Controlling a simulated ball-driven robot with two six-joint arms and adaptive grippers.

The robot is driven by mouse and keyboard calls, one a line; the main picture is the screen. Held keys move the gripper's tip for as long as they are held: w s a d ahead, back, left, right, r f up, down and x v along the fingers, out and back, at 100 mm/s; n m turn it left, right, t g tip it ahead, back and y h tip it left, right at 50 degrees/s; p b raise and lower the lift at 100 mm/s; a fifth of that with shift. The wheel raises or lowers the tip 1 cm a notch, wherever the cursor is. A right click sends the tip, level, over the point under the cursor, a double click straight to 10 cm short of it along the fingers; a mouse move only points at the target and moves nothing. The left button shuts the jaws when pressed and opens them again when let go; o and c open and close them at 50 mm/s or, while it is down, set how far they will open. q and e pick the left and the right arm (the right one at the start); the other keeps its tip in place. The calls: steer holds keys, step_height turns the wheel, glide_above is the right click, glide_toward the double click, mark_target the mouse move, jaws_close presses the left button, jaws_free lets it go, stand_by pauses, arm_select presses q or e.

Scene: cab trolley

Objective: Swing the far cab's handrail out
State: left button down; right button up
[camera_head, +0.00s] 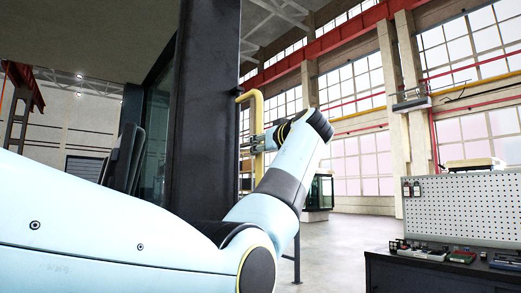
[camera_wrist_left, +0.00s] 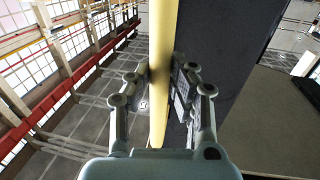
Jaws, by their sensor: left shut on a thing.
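The yellow handrail (camera_head: 258,108) stands upright beside the dark cab pillar (camera_head: 207,110), with its top bent toward the pillar. My left gripper (camera_head: 258,144) comes from the right side of the pillar and is shut on the handrail. In the left wrist view the handrail (camera_wrist_left: 163,35) runs between the two fingers of the left gripper (camera_wrist_left: 160,85), with the dark cab side (camera_wrist_left: 235,60) close to its right. The lower part of the handrail is partly hidden by my left arm. My right gripper is not in view.
A workbench (camera_head: 430,275) with a white pegboard (camera_head: 465,208) and small items stands at the right. A smaller glazed cabin (camera_head: 319,192) stands farther back. The floor (camera_head: 350,240) between pillar and bench is clear.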

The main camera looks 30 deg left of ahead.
arm_select(q)
steer(key=shift+w+d+r, duration=0.2)
steer(key=shift+d+r, duration=0.1)
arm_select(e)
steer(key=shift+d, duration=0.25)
arm_select(q)
steer(key=c, duration=1.6)
jaws_free()
steer(key=shift+w, duration=0.1)
steer(key=shift+o, duration=0.7)
steer(key=shift+w+d+f, duration=0.15)
steer(key=shift+w+d, duration=0.05)
steer(key=shift+w, duration=0.15)
steer(key=shift+s, duration=0.1)
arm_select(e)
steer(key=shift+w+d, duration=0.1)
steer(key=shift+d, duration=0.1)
arm_select(q)
steer(key=shift+f, duration=0.15)
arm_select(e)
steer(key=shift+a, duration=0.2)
arm_select(q)
steer(key=v, duration=0.7)
steer(key=shift+s, duration=0.2)
